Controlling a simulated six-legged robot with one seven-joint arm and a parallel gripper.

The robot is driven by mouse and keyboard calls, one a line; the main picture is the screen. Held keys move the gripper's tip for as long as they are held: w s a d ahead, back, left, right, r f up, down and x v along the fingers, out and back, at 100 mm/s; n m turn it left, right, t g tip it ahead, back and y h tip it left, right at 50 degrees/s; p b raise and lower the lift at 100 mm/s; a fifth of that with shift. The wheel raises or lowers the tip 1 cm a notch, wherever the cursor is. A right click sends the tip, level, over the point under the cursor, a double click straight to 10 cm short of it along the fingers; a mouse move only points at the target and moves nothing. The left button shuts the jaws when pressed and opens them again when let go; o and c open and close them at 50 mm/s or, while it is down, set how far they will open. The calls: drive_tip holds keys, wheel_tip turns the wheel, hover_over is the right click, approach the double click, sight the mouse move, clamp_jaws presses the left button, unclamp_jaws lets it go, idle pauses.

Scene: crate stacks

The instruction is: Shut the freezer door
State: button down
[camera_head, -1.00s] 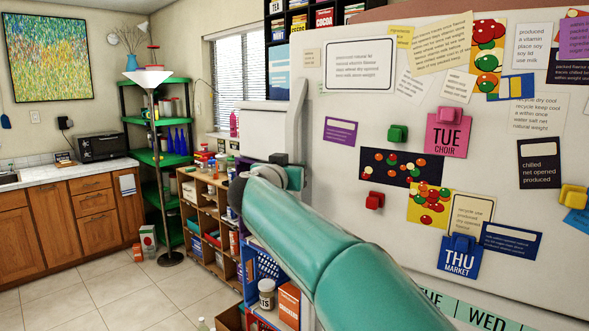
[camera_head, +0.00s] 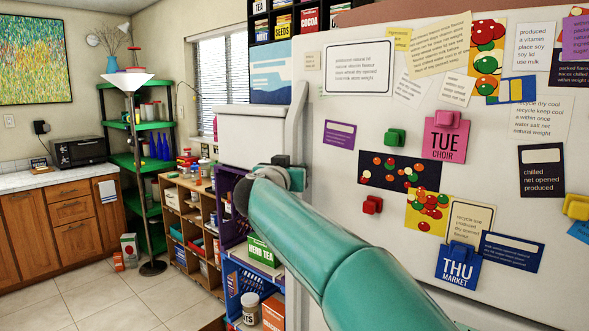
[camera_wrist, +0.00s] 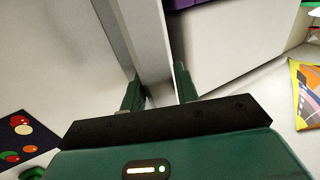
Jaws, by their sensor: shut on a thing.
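The freezer door seems to be the large pale panel (camera_head: 330,172) on the right, covered with notes and magnets. Its pale upright edge runs down the middle of the head view. My gripper (camera_head: 275,177) is at that edge, at the end of my teal arm. In the wrist view its two green fingers (camera_wrist: 160,88) stand on either side of a pale grey edge strip (camera_wrist: 150,45), and it is shut on it. The fingertips are partly hidden. A pale block (camera_head: 255,132) stands just left of the edge; I cannot tell whether it belongs to the freezer.
A wooden shelf unit (camera_head: 190,225) with goods stands to the left, and a blue crate (camera_head: 240,283) is below my gripper. A floor lamp (camera_head: 133,85), a green shelf (camera_head: 120,161) and counter cabinets (camera_head: 70,230) are farther back. Tiled floor (camera_head: 95,290) at the lower left is free.

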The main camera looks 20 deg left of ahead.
drive_tip(key=shift+w+d, duration=0.3)
drive_tip(key=c, duration=1.1)
unclamp_jaws()
drive_tip(key=shift+c, duration=0.2)
drive_tip(key=shift+w+f, duration=0.1)
drive_tip(key=shift+d, duration=0.1)
drive_tip(key=s, duration=0.9)
drive_tip(key=s+d, duration=0.1)
drive_tip(key=s, duration=0.4)
drive_tip(key=shift+s, duration=0.15)
